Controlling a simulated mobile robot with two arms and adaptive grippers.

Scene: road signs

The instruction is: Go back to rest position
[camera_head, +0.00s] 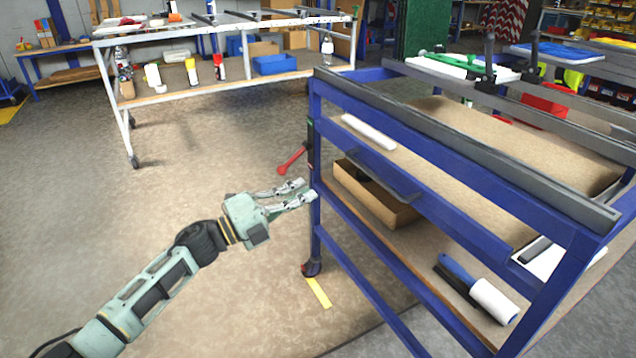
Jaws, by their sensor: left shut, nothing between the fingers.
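My left gripper (303,193) reaches in from the lower left on its pale green arm. It is shut with nothing between its fingers. Its fingertips are close to the near left post of the blue cart (455,165); I cannot tell whether they touch it. My right gripper does not show.
The blue cart fills the right side, its shelves holding a cardboard box (375,193) and a paint roller (494,300). A red-handled tool (291,159) is at its left post. A white workbench (215,45) on wheels stands at the back. The floor at left is clear.

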